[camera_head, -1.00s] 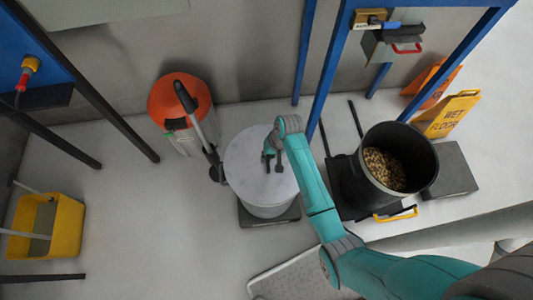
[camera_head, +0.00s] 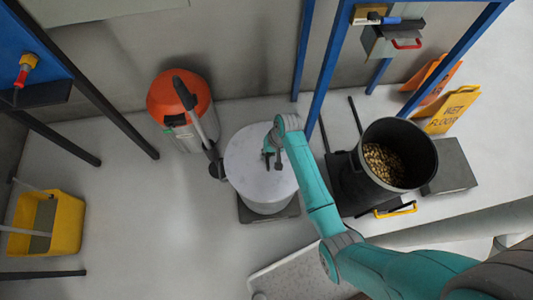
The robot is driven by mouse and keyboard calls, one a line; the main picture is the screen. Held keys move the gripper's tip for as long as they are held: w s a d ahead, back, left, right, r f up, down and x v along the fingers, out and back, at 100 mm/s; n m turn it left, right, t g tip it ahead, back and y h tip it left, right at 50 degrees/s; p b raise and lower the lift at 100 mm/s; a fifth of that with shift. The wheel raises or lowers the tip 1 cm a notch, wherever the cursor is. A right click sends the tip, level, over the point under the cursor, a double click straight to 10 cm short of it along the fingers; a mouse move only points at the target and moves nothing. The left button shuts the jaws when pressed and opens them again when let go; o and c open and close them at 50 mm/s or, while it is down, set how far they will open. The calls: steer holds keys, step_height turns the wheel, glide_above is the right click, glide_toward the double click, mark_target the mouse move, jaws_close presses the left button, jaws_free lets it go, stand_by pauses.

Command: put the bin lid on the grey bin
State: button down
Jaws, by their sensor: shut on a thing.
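The pale grey round bin lid (camera_head: 250,178) covers the top of the grey bin (camera_head: 267,208) near the middle of the head view. The bin stands upright on a dark square base, and only its lower front wall shows below the lid. My gripper (camera_head: 272,163) is above the lid's middle, reached over from the right, and is shut on the lid. The part it grips is too small to make out. I cannot tell whether the lid's rim touches the bin all around.
An orange-topped vacuum (camera_head: 181,97) with a dark hose stands close behind left. A black bucket (camera_head: 405,140) of brown pieces stands right, by a blue frame (camera_head: 330,65). A yellow mop bucket (camera_head: 69,222) is far left; floor between is clear.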

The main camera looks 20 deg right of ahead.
mark_target(275, 157)
steer(key=shift+f, duration=0.35)
steer(key=c, duration=1.1)
jaws_free()
steer(key=v, duration=1.2)
